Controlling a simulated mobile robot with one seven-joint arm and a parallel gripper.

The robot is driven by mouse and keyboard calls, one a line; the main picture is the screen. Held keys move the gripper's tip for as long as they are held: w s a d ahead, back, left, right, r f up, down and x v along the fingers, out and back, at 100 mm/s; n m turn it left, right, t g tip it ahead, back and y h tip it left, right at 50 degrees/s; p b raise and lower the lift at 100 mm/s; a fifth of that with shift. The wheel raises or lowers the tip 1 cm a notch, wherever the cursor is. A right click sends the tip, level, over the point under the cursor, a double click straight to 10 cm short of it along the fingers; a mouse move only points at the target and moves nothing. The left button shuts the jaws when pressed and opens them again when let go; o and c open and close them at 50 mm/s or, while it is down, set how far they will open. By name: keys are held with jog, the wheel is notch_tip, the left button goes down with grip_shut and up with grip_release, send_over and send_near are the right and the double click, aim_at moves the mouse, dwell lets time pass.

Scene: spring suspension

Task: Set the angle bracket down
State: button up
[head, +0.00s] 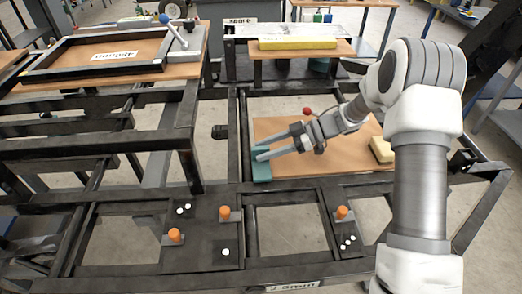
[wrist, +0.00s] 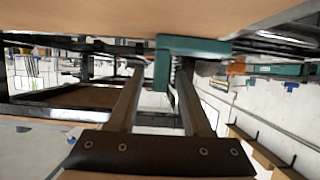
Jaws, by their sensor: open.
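The teal angle bracket (head: 261,168) is at the left edge of the brown board (head: 340,160) in the head view. My gripper (head: 261,150) is open, its two fingers reaching left over that end of the board, at the bracket and partly covering it. In the wrist view the bracket (wrist: 195,47) shows as a flat teal part against the board, with a short leg in the space between the fingertips of my gripper (wrist: 160,68). Gaps show beside the leg. The exact contact under the bracket is hidden.
A yellow block (head: 382,149) lies on the board's right side, and a red ball (head: 307,111) stands behind my gripper. Dark metal frame bars surround the board. Orange knobs (head: 224,212) stand in front. A raised wooden table (head: 110,55) is at the left.

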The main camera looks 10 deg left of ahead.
jog(key=p+v, duration=0.1)
jog(key=v, duration=0.9)
jog(key=shift+w+d+r, duration=0.15)
jog(key=shift+d, duration=0.15)
